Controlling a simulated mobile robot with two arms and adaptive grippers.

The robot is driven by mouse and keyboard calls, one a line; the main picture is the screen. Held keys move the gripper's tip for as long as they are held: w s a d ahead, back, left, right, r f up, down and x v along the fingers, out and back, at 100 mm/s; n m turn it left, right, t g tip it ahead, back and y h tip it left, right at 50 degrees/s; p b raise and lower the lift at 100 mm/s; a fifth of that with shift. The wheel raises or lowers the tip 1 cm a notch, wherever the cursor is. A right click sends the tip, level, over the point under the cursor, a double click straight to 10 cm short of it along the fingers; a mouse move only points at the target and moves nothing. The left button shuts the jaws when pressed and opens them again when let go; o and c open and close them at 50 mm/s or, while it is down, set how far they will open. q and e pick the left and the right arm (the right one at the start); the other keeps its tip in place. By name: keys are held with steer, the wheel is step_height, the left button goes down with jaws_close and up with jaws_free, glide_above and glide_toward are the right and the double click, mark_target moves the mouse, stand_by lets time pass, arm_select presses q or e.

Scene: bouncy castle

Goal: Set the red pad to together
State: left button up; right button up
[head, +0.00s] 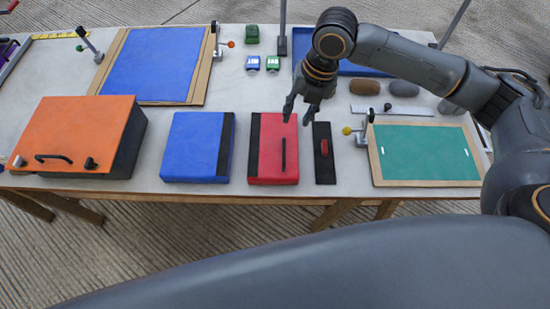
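The red pad (266,170) lies on the table right of the blue pad (193,150), with a strip of bare table between them. The red pad has a black band along its left edge and a thin black bar on its top. The blue pad has a black band along its right edge, facing the red pad. My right gripper (297,118) hangs above the red pad's far right corner, pointing down with its fingers apart and empty. It hides part of that corner; I cannot tell its exact height. My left gripper is not in view.
A black plate with a red knob (324,147) lies just right of the red pad. An orange-lidded box (75,125) stands left of the blue pad. A green board (425,152) with a clamp lies right. A blue sheet, small blocks and stones are behind.

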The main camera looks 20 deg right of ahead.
glide_toward(284, 149)
steer(key=shift+n, duration=0.3)
steer(key=f, duration=0.2)
steer(key=f+p, duration=0.1)
steer(key=f, duration=0.1)
steer(key=a+f, duration=0.1)
steer(key=f, duration=0.1)
steer(key=shift+w+f+p, duration=0.15)
steer(key=shift+f+p, duration=0.2)
steer(key=shift+p, duration=0.05)
steer(key=shift+f, duration=0.25)
steer(key=shift+a+f, duration=0.1)
steer(key=shift+f, duration=0.15)
jaws_close()
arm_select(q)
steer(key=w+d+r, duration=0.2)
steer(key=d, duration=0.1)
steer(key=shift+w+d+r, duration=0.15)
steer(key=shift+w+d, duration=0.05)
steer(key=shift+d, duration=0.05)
